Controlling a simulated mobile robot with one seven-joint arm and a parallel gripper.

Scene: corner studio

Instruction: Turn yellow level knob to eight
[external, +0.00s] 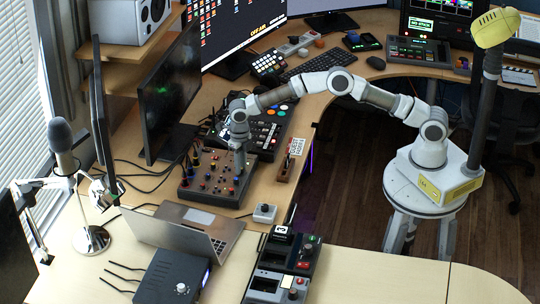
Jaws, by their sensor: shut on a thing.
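A dark mixer panel (203,188) with several small coloured knobs and plugged cables lies on the wooden desk, left of centre. My arm reaches across from the right, and my gripper (239,168) points down over the right part of this panel. It is shut on a small knob there. The knob's colour is hidden by my fingers, and the dial numbers are too small to read. Which of the knobs is the yellow level knob cannot be told from this view.
A black pad controller (262,128) sits just behind the panel. A monitor (170,98) stands to the left, a wooden block with a lever (287,168) to the right. An open laptop (190,232), a small switch box (264,213) and a microphone (62,145) are in front.

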